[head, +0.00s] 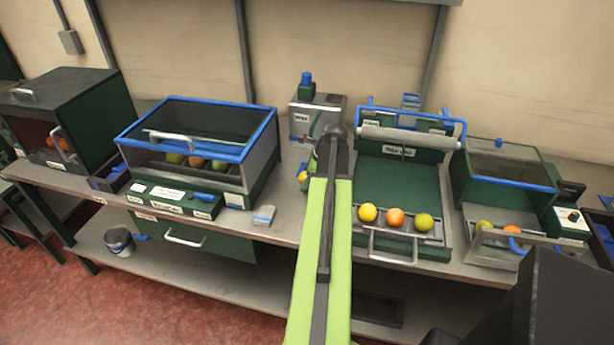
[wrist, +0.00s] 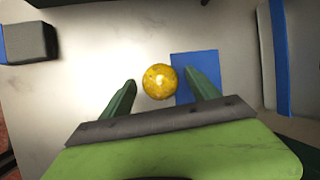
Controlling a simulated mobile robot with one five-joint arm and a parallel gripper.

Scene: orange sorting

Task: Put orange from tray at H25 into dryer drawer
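In the wrist view a yellow, speckled orange (wrist: 160,81) lies between the two dark green fingers of my gripper (wrist: 160,79). The fingers are apart, with a small gap showing on each side of the fruit. A flat blue patch (wrist: 198,70) is on the pale surface beside it. A metal tray (head: 392,240) in front of the middle-right machine holds a yellow, an orange and a greenish fruit. I cannot read an H25 label or tell which drawer is the dryer's.
A blue-framed glass-topped machine (head: 199,122) with fruits inside stands left of my arm. A dark green box (head: 70,95) is at far left. The right machine (head: 505,168) has an open front tray with fruits. A grey device with a blue knob (head: 306,85) stands behind my arm.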

